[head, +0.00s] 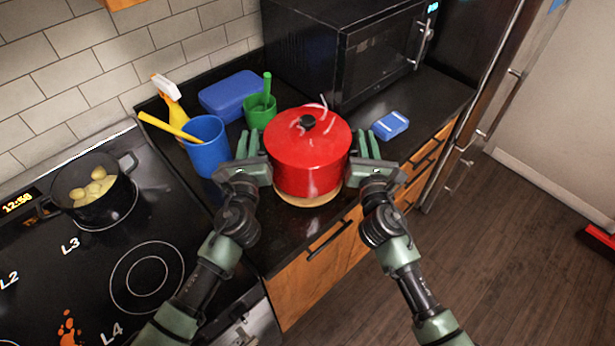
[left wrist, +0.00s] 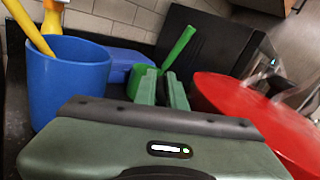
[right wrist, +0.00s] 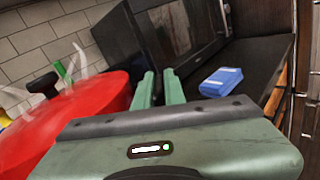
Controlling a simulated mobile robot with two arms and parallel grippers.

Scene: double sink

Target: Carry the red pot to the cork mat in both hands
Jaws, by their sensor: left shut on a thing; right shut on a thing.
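The red pot (head: 306,160), with a red lid and a black knob, is upright at or just above the cork mat (head: 300,201) on the dark counter. Only the mat's front edge shows; I cannot tell whether the pot touches it. My left gripper (head: 246,148) is shut at the pot's left side, and my right gripper (head: 366,148) is shut at its right side. The handles they grip are hidden by the fingers. The pot also shows at the right of the left wrist view (left wrist: 255,110) and at the left of the right wrist view (right wrist: 70,115).
A blue cup (head: 207,145) with a yellow utensil stands close to my left gripper. Behind are a green cup (head: 259,112), a blue box (head: 231,95) and a spray bottle (head: 170,103). A black microwave (head: 350,55) and blue sponge (head: 390,125) are right. A black pot (head: 95,196) sits on the stove.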

